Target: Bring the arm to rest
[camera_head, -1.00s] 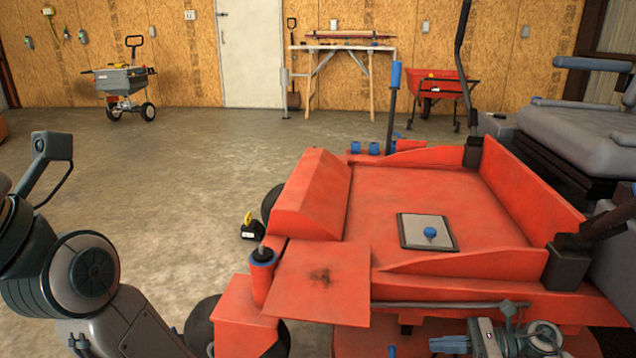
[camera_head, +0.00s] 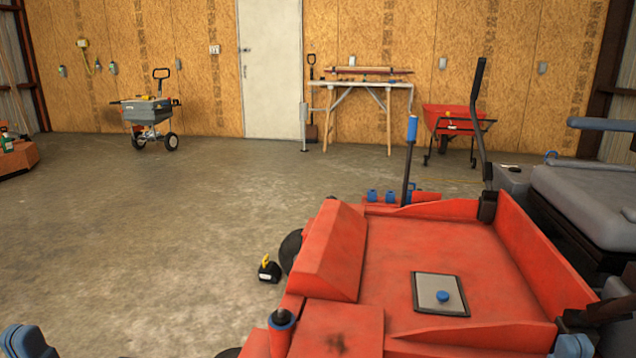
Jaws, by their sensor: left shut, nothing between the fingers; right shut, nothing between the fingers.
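A grey-blue piece of my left arm (camera_head: 28,342) shows at the bottom left corner, cut off by the picture's edge. Its gripper is outside the picture. My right gripper does not show either. The red mower (camera_head: 440,245) fills the lower right, with its deck cut off at the bottom edge.
A small black and yellow object (camera_head: 268,270) lies on the floor beside the mower. A grey spreader cart (camera_head: 148,110), a workbench (camera_head: 362,82) and a red wheelbarrow (camera_head: 452,118) stand along the back wall. The concrete floor (camera_head: 160,230) at left is largely clear.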

